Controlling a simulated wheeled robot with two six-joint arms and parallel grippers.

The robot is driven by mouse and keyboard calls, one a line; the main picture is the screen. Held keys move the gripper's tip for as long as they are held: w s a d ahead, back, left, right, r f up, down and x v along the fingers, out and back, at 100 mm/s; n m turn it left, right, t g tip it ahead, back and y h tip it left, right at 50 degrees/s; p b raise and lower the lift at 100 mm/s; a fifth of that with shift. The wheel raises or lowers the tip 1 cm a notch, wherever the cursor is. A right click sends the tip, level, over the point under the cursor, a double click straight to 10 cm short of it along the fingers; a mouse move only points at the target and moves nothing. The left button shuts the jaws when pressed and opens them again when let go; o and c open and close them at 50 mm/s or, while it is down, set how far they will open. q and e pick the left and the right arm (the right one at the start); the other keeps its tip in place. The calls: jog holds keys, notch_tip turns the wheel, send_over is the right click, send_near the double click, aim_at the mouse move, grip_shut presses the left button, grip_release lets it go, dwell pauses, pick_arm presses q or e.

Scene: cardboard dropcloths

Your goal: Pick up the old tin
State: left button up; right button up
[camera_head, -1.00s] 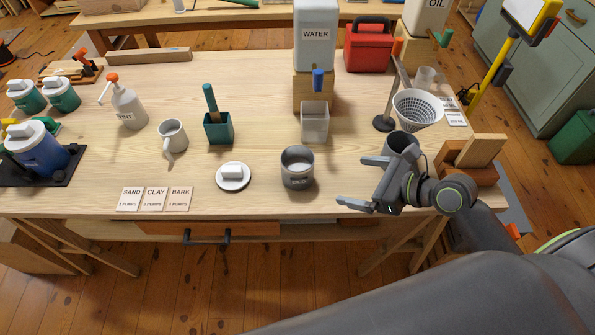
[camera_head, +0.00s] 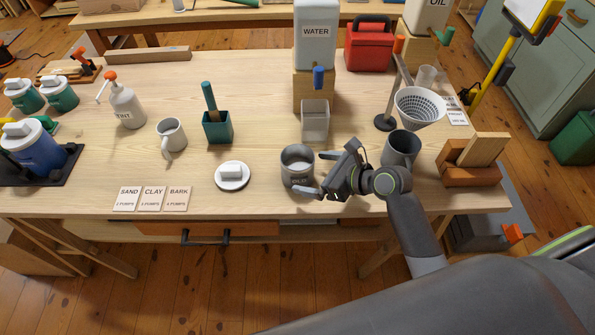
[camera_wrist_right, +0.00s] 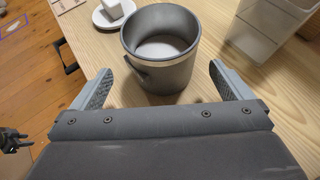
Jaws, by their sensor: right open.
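The old tin (camera_head: 297,178) is a grey open-topped can with a label on its front, standing upright near the front of the bench. In the right wrist view the tin (camera_wrist_right: 163,72) stands straight ahead, with pale contents inside and a light band below its rim. My right gripper (camera_head: 313,173) is open at the tin's right side, its fingers pointing left. One fingertip is at the tin's far side and one at its near side. In the wrist view the tin's near wall lies between the fingertips, with gaps showing.
A dark grey can (camera_head: 402,147) stands behind my right wrist, near wooden blocks (camera_head: 470,172). The bench front left of the tin holds label cards (camera_head: 153,198).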

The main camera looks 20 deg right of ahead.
jog(key=x, duration=0.5)
jog(key=shift+d+f, duration=0.1)
jog(key=shift+d, duration=0.05)
jog(key=shift+c, duration=0.5)
jog(key=c, duration=1.1)
jog(key=shift+c, duration=0.2)
jog(key=shift+r+p, duration=0.8)
jog(key=shift+r, duration=4.1)
jog(key=s+d+r+p, duration=0.4)
jog(key=d+r+p, duration=0.2)
jog(key=d+p, duration=0.5)
jog(key=s+d+r+p, duration=0.4)
jog(key=d+r+p, duration=0.3)
jog(key=d+p, duration=0.4)
jog(key=shift+d+r, duration=0.3)
jog(key=shift+d, duration=0.15)
